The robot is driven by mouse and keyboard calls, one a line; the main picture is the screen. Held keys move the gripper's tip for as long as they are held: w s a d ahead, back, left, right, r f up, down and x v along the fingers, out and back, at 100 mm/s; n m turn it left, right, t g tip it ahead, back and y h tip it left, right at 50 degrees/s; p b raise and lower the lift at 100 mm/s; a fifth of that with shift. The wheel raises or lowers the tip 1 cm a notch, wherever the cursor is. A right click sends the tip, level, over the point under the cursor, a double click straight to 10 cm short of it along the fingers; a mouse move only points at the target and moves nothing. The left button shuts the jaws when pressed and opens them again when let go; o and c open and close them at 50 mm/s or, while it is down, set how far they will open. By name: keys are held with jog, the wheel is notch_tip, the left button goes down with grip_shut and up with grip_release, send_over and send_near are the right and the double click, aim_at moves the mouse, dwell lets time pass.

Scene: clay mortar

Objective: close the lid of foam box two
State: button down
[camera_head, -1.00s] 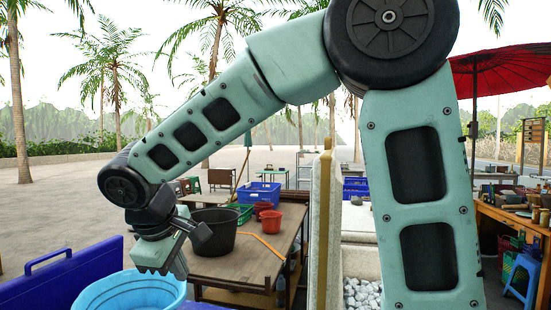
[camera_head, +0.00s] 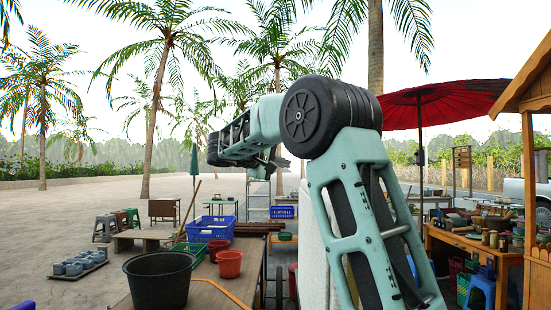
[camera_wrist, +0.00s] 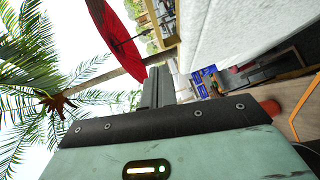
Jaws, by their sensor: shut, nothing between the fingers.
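My gripper (camera_wrist: 160,75) is shut and empty; its dark fingers stand together in the wrist view. A large pale slab (camera_wrist: 235,30), which looks like foam box material, fills the upper right of the wrist view, apart from the fingers. In the head view a whitish upright slab (camera_head: 316,235) shows behind my arm, mostly hidden by it. I cannot tell whether it is the lid of foam box two or a wall. The box's inside is not visible now. In the head view my forearm reaches left, high above the table, and the gripper there is not clear.
A wooden table (camera_head: 235,268) at the left holds a black bucket (camera_head: 160,280), a blue crate (camera_head: 211,228) and red pots (camera_head: 229,264). A red umbrella (camera_head: 450,105) and a cluttered stall table (camera_head: 480,250) stand at the right. Open sand lies behind.

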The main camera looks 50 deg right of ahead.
jog(key=s+d+f+p, duration=0.1)
jog(key=s+d+p, duration=0.2)
jog(key=d, duration=0.3)
jog(key=shift+s+d+f, duration=0.2)
jog(key=shift+d+f, duration=0.05)
jog(key=shift+d, duration=0.05)
